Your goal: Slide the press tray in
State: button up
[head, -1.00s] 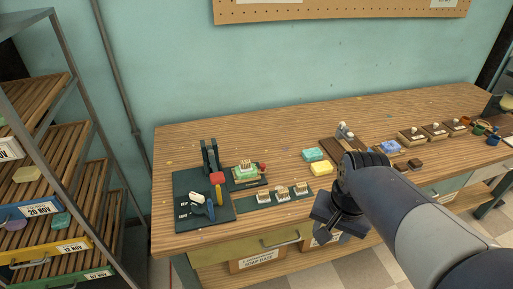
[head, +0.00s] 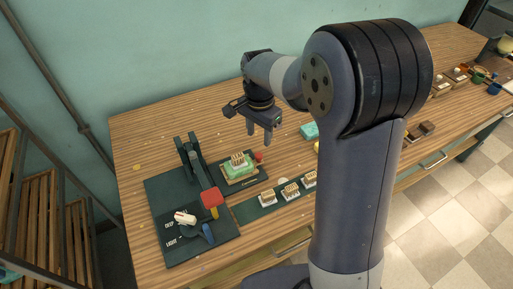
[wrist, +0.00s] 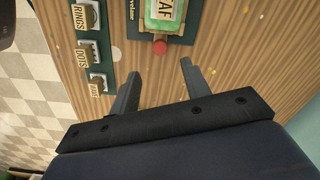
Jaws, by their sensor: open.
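The press tray (head: 249,181) is a dark plate on the bench, right of the press. It carries a green soap block (head: 237,172) with a pale stamp on top, and a red knob (head: 258,156) at its right end. The dark press (head: 187,150) stands on a base plate, with a red-ended lever (head: 211,198). My gripper (head: 260,138) is open and empty, above and beyond the knob in the head view. In the wrist view, the knob (wrist: 160,47) lies just ahead of and between the open fingers, apart from them. The soap's far part is cut off there.
A dark strip (head: 250,211) with several stamps lies in front of the tray; it also shows in the wrist view (wrist: 93,50). A dial (head: 186,218) sits on the press base. A teal block (head: 309,131) lies to the right. My arm hides part of the bench.

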aim_at(259, 155)
notch_tip(259, 155, down, 9)
jog(key=shift+r, duration=0.2)
jog(key=shift+c, duration=0.6)
grip_shut()
